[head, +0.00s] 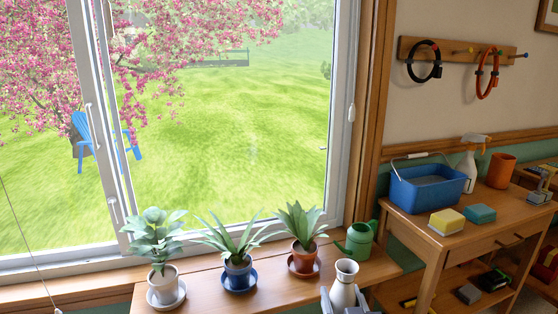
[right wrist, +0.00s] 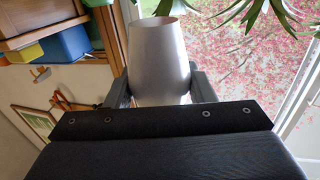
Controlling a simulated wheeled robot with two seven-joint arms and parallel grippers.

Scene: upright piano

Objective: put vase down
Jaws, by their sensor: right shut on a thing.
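A pale grey-white vase (head: 345,287) with a narrow neck and flared rim stands upright at the bottom of the head view, in front of the wooden sill shelf. My right gripper (head: 343,302) has a finger on either side of its body and is shut on it. In the right wrist view the vase (right wrist: 158,55) sits between the two dark fingers of the gripper (right wrist: 160,88). The base of the vase is cut off by the head view's lower edge, so I cannot tell whether it touches anything. My left gripper is not in view.
A side table (head: 473,236) at right holds a blue tub (head: 428,188), sponges, a spray bottle and an orange pot.

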